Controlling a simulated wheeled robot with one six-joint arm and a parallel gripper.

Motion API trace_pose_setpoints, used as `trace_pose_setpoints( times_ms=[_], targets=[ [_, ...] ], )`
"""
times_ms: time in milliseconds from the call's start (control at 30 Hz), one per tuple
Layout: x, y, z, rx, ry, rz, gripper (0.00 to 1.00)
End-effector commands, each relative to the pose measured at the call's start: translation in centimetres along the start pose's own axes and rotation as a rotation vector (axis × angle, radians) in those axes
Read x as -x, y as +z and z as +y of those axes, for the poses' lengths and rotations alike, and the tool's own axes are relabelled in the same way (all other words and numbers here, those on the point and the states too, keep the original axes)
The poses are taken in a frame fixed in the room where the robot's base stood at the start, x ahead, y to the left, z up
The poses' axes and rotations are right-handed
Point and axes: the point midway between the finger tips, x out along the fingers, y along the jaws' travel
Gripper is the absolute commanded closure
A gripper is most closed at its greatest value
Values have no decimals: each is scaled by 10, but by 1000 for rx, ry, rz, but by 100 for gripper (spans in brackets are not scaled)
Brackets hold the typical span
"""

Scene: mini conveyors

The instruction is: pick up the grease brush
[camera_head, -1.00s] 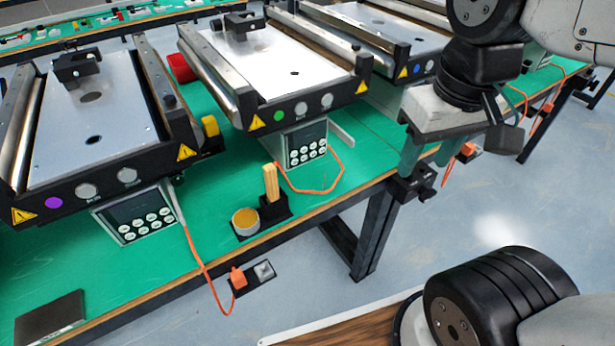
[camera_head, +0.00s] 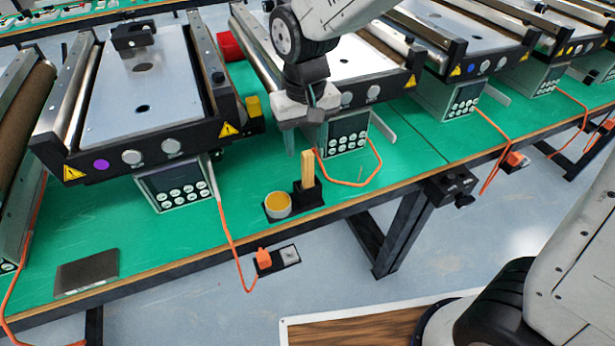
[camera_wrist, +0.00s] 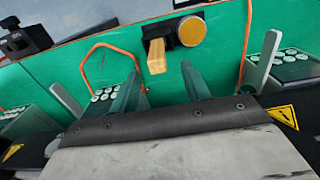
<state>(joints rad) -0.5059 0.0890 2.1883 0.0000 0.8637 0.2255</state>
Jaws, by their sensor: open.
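The grease brush shows as an upright light wooden handle (camera_head: 308,167) in a black holder (camera_head: 311,194) at the table's front edge; its lower end is hidden in the holder. A round tin (camera_head: 277,204) with yellow content stands beside it on the left. My gripper (camera_head: 304,146) is open and empty, fingers pointing down, close above and behind the handle in the head view. In the wrist view, the handle (camera_wrist: 157,57) lies just beyond and between the two fingertips (camera_wrist: 159,71), with the tin (camera_wrist: 192,31) to its right. I cannot tell whether a finger touches the handle.
Mini conveyors line the green table (camera_head: 225,205), with keypad boxes (camera_head: 348,133) below them. An orange cable (camera_head: 374,168) loops right of the brush. A yellow block (camera_head: 254,106) and a red bin (camera_head: 230,46) stand farther back. A dark plate (camera_head: 87,272) lies at the front left.

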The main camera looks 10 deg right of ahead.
Motion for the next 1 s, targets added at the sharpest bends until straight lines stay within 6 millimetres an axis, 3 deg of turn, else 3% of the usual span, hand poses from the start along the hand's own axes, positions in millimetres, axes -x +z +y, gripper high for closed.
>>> trace_pose_setpoints(
  times_ms=[433,767,933,1000],
  targets=[
    [-60,3,3,0,1,-3,53],
    [-67,2,3,0,0,0,53],
    [-67,2,3,0,0,-1,100],
    [-67,2,3,0,0,-1,100]
  ],
)
